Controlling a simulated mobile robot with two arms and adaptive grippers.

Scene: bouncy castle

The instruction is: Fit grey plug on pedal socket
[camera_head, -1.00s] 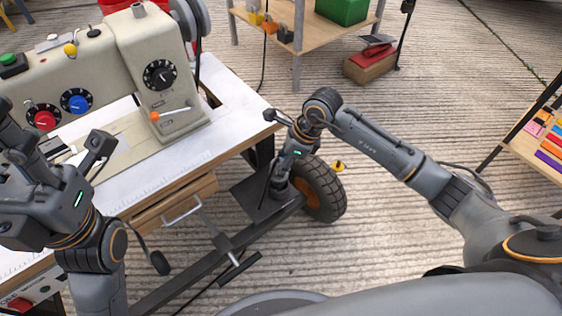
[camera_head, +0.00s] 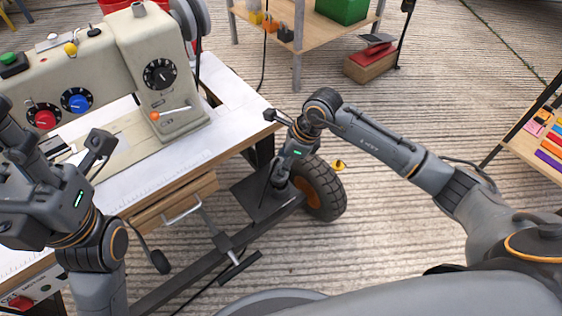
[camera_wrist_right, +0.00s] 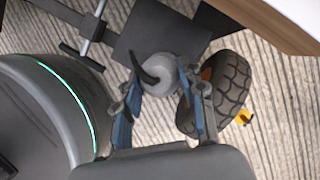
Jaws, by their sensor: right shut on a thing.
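My right gripper (camera_head: 279,180) hangs down beside the sewing table, over the dark pedal plate (camera_head: 246,199). In the right wrist view its blue-sided fingers (camera_wrist_right: 161,80) are shut around a round light-grey plug (camera_wrist_right: 157,68), with a black curved cord at its left side. The plate also shows in the wrist view (camera_wrist_right: 146,30), behind the plug. I cannot make out the socket, or whether the plug touches the plate. My left gripper (camera_head: 55,135) is at the left, with its fingers spread and nothing visible between them.
A sewing machine (camera_head: 165,75) stands on the white table (camera_head: 228,117). A wheel (camera_head: 322,188) on the dark base frame is close to the right gripper. A yellow object (camera_head: 338,165) lies on the floor behind it.

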